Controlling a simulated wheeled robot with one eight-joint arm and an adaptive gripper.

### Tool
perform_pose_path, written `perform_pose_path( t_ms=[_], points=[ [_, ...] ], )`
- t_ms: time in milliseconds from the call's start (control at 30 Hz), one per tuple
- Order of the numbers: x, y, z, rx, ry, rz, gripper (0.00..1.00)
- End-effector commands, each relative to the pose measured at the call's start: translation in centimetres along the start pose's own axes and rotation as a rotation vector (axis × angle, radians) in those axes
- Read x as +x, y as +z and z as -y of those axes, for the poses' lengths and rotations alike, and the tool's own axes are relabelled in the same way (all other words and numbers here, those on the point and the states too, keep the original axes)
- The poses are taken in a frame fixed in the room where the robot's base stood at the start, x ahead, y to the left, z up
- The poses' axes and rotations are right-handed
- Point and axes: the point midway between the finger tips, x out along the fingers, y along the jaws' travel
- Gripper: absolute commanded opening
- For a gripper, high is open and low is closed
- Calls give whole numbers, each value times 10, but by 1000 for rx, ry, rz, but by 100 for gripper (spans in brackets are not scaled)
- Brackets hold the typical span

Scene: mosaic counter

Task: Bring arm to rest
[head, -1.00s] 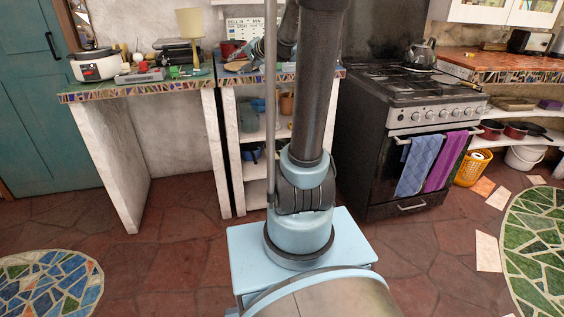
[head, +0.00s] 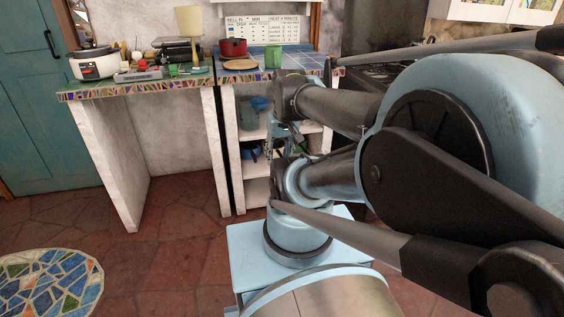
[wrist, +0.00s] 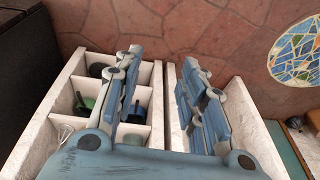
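My arm (head: 430,150) is folded, with its large blue and black joints close to the camera on the right. My gripper (head: 278,140) hangs in front of the open shelf, below the counter's front edge. In the wrist view my gripper (wrist: 160,68) has its two blue-grey fingers apart, with nothing visible between them. Arm links partly cover the gripper's lower part in the head view.
A red pot (head: 232,47), a wooden board (head: 240,64) and a green cup (head: 273,57) stand on the blue-tiled counter. The shelf (head: 252,191) below holds several vessels. A rice cooker (head: 97,65) stands left. My arm hides most of the stove (head: 362,77).

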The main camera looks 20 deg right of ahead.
Motion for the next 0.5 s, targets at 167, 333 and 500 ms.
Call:
perform_pose_path(
  t_ms=[167, 333, 500],
  points=[
    [8, 26, -6, -29, 56, 42, 37],
    [8, 29, -8, -32, 64, 49, 37],
    [8, 29, -8, -31, 63, 48, 37]
  ],
)
